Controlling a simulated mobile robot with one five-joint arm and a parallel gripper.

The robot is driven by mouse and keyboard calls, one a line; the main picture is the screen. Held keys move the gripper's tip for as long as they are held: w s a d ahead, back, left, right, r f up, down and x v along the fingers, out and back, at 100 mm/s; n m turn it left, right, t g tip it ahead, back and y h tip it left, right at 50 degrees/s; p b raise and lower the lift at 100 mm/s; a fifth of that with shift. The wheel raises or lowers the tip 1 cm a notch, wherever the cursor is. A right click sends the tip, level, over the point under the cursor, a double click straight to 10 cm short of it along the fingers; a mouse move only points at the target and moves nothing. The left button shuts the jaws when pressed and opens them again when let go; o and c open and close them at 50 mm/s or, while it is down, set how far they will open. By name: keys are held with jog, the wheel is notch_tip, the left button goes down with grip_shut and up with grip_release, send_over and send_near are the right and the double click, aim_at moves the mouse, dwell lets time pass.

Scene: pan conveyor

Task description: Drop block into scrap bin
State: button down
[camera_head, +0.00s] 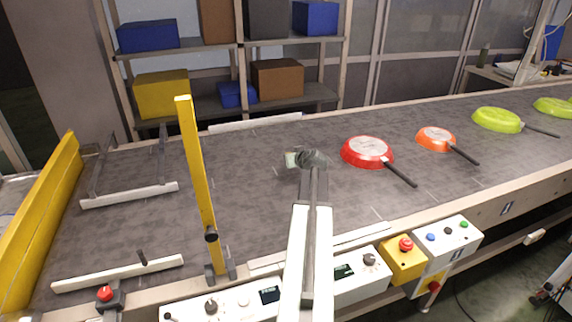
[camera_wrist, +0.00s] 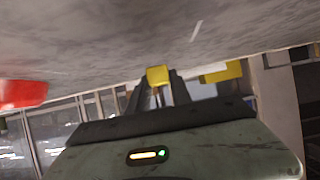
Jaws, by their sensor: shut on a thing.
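My gripper (camera_wrist: 158,90) is shut on a small yellow block (camera_wrist: 158,75), which shows between the two dark fingers in the wrist view. In the head view my gripper (camera_head: 306,159) is over the middle of the grey conveyor belt (camera_head: 260,200), left of the red pan. The block and the fingertips cannot be made out there. I cannot pick out a scrap bin in either view.
A yellow post (camera_head: 198,180) stands left of my arm. Control boxes (camera_head: 403,262) line the front edge. Belt between post and gripper is clear.

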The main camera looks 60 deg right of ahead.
aim_at(291, 170)
notch_tip(291, 170, down, 4)
jog(key=b, duration=0.4)
jog(key=shift+s+d, duration=0.1)
jog(key=shift+d, duration=0.05)
jog(key=shift+w+a+r, duration=0.2)
jog(key=shift+w, duration=0.05)
jog(key=shift+f, duration=0.2)
jog(key=c, duration=1.1)
grip_release()
jog(key=shift+r, duration=0.1)
jog(key=shift+c, duration=0.2)
